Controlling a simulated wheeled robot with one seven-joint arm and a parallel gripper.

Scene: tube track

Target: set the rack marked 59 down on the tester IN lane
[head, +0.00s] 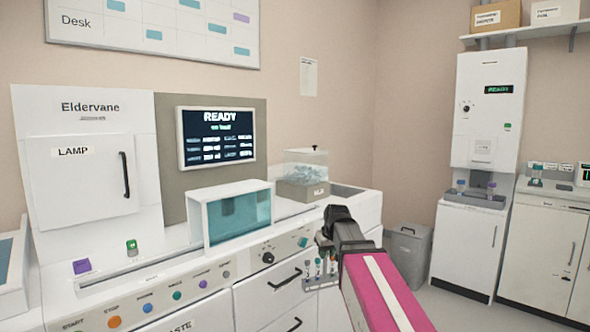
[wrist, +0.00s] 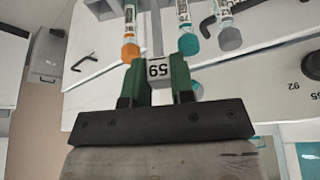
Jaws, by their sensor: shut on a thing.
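My gripper (head: 326,246) is in front of the white Eldervane machine (head: 80,110), out over its drawer fronts. In the wrist view its green fingers (wrist: 157,82) are shut on the grip tab of the rack marked 59 (wrist: 159,71). The rack (head: 320,283) hangs below the gripper in the head view, carrying tubes. The wrist view shows an orange-capped tube (wrist: 130,50), a teal-capped tube (wrist: 188,43) and a grey-capped tube (wrist: 229,38). The tester's screen (head: 217,137) reads READY. No lane marked IN is readable.
A teal-windowed box (head: 230,219) stands on the machine's deck. A clear-lidded bin (head: 303,172) sits behind it. Buttons (head: 114,322) and a knob (head: 268,258) line the front. A grey waste bin (head: 408,249) stands on the floor to the right, with a white cabinet (head: 467,248) beyond.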

